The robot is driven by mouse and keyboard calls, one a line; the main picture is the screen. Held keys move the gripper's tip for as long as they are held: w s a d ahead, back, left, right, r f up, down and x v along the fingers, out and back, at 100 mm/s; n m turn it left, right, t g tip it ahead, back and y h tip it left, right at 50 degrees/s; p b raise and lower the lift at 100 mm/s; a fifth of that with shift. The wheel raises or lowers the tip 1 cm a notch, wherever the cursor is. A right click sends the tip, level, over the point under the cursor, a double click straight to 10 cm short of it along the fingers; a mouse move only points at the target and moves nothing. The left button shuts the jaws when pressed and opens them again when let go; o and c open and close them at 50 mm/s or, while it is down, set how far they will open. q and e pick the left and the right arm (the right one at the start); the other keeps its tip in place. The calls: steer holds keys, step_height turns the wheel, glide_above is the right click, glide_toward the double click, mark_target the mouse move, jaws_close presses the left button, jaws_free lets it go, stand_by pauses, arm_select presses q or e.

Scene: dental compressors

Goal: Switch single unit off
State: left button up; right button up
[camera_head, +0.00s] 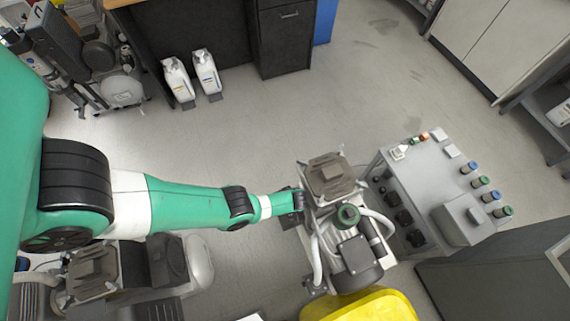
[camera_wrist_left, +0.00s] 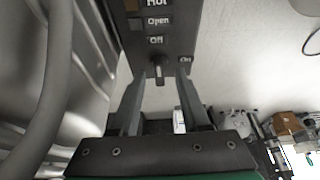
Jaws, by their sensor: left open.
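The single unit, a compressor (camera_head: 328,175) with a motor and hoses, stands in the middle right of the head view. My left arm reaches its left side, and the left gripper (camera_head: 300,201) is close against it. In the left wrist view a dark control panel (camera_wrist_left: 183,30) carries labels that read like Hot, Open, Off and On. A small rotary switch (camera_wrist_left: 158,70) below Off points roughly up and down in the picture. My left gripper (camera_wrist_left: 161,84) is open, with one finger on each side of the switch. I cannot tell whether the fingers touch it.
A grey cabinet (camera_head: 447,165) with knobs and coloured fittings stands right of the compressor. A yellow object (camera_head: 362,308) is at the bottom. Other machines stand at the left, and two white bottles (camera_head: 207,72) at the back. The grey floor (camera_head: 270,120) between is clear.

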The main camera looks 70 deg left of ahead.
arm_select(q)
steer(key=p+v, duration=1)
steer(key=v, duration=0.1)
steer(key=shift+r, duration=0.1)
